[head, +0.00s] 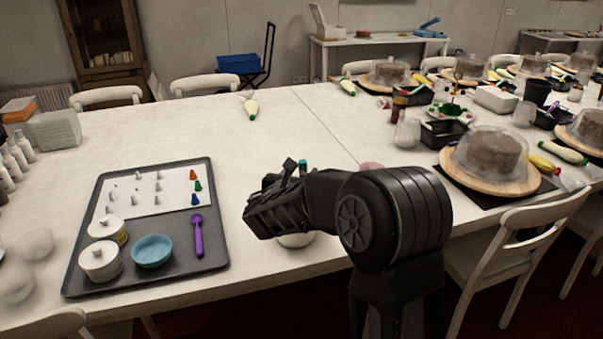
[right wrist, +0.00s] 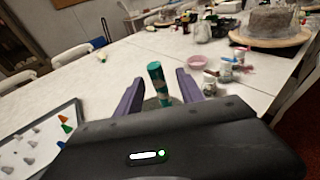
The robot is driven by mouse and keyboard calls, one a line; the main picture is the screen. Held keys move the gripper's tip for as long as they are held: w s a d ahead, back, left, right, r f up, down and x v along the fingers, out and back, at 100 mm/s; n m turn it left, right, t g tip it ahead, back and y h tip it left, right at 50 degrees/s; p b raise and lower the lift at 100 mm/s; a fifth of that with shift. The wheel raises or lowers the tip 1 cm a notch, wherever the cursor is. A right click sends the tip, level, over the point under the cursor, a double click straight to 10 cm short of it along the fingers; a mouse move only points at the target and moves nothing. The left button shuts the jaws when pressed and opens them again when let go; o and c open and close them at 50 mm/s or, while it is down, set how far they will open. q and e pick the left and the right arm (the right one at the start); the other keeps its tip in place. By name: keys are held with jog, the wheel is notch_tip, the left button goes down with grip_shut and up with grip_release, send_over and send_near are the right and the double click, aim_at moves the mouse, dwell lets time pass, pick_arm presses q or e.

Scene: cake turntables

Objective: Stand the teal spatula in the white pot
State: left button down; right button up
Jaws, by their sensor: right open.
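The teal spatula shows as a short teal handle end (head: 302,166) just behind my right gripper in the head view. In the right wrist view the teal handle (right wrist: 156,78) points up between the two purple fingers. My right gripper (right wrist: 159,92) is open around it, with a gap on each side. A pale rounded thing (head: 295,240) shows below the gripper in the head view; it may be the white pot, but my arm hides most of it. The spatula's lower end is hidden. My left gripper is in neither view.
A dark tray (head: 220,235) at left holds two white lidded jars (head: 100,266), a blue bowl (head: 152,250), a purple scoop (head: 198,236) and piping tips. A pink bowl (right wrist: 197,62) and small jars stand beyond the gripper. The table's middle is clear.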

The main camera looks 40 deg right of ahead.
jog(key=v, duration=0.7)
dwell(1.2)
